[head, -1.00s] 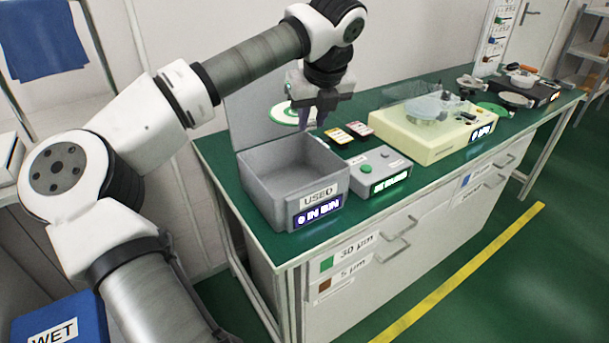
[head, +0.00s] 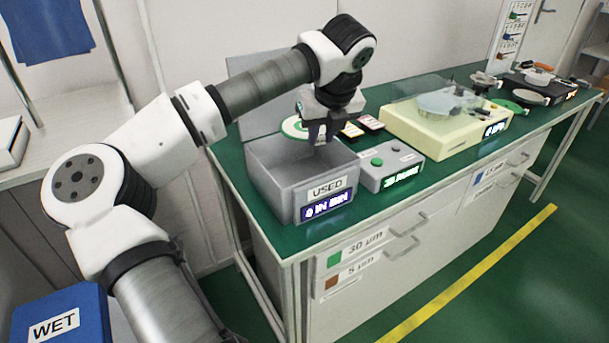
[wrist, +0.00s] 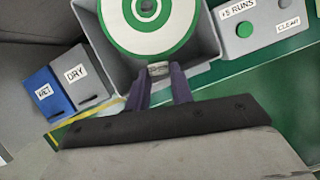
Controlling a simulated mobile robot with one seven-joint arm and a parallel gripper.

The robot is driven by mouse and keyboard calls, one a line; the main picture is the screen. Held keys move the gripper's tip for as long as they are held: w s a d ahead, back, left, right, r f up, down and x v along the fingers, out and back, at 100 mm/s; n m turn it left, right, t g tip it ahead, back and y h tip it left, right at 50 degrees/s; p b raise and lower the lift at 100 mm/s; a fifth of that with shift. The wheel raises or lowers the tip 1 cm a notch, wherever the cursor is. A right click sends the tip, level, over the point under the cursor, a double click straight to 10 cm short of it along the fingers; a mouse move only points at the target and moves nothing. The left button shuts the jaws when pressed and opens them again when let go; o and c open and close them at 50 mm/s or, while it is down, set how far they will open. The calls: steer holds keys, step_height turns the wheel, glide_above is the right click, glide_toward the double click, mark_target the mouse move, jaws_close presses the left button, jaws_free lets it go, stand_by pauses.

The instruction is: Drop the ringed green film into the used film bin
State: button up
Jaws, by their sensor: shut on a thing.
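The ringed green film (head: 293,128) is a white disc with green rings and a dark centre. My gripper (head: 319,138) is shut on the tab at its near edge; the wrist view shows the film (wrist: 120,22) and the gripper (wrist: 160,77) close up. The used film bin (head: 277,190) is a grey box labelled USED, its lid raised at the back and its display reading 0 IN BIN. In the wrist view, the film hangs over the opening of the bin (wrist: 208,42) and hides much of its inside. The film looks roughly level.
A grey button box (head: 378,180) stands right of the bin, with two small cards (head: 369,122) behind it. A cream lapping machine (head: 445,143) stands farther right on the green bench. WET (wrist: 46,92) and DRY (wrist: 78,74) bins show in the wrist view.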

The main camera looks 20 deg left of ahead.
steer(key=o, duration=1)
steer(key=shift+o, duration=0.2)
steer(key=v, duration=1.3)
steer(key=shift+r+b, duration=0.3)
steer(key=shift+r, duration=0.15)
